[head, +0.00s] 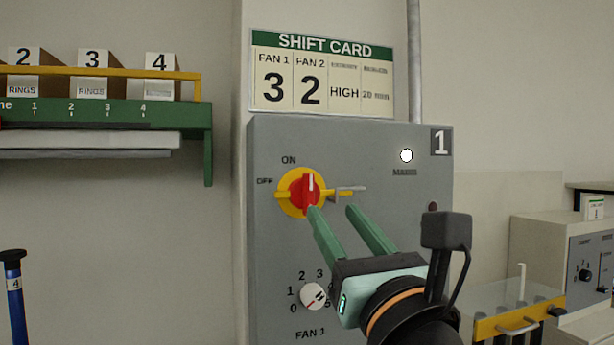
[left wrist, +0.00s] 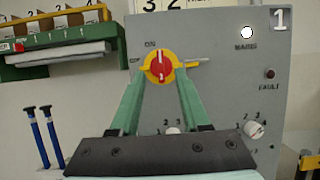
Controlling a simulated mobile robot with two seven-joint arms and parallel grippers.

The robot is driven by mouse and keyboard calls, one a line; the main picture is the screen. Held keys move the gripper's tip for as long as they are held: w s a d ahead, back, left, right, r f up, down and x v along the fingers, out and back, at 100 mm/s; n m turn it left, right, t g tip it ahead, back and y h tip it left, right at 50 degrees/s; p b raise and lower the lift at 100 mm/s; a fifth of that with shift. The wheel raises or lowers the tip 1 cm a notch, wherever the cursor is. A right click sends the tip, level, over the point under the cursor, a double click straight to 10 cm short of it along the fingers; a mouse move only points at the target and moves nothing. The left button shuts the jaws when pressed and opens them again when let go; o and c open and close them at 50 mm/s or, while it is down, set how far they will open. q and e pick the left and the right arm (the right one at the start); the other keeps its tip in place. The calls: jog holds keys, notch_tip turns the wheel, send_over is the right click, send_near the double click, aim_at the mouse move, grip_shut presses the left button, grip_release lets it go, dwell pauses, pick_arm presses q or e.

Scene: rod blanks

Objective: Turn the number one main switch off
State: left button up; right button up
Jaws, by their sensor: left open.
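The number 1 panel (head: 270,240) is a grey cabinet with a "1" plate (head: 441,143) at its upper right. Its main switch (head: 309,190) is a red knob on a yellow disc, and it also shows in the left wrist view (left wrist: 160,67). The knob's white mark points up, to ON; OFF is at the left. A white lamp (head: 406,155) labelled MAINS looks lit. My left gripper (head: 333,209) is open and empty, its green fingers pointing at the switch from below right in the head view. I cannot tell whether a fingertip touches it. My right gripper is not in view.
A metal pin (head: 348,190) sticks out right of the switch. The FAN 1 dial (head: 314,296) is below, and another dial (left wrist: 254,129) is at the lower right. A green shelf (head: 208,145) hangs at the left. A yellow-edged glass-topped unit (head: 484,329) stands at the right.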

aim_at(311, 178)
pick_arm(q)
jog(key=p+x, duration=0.3)
jog(key=x, duration=0.8)
jog(key=shift+r, duration=0.15)
jog(key=shift+w+a+r+p, duration=0.2)
jog(key=shift+w+p, duration=0.1)
jog(key=shift+w, duration=0.25)
jog(key=shift+c, duration=0.3)
grip_shut()
jog(key=shift+f, duration=0.1)
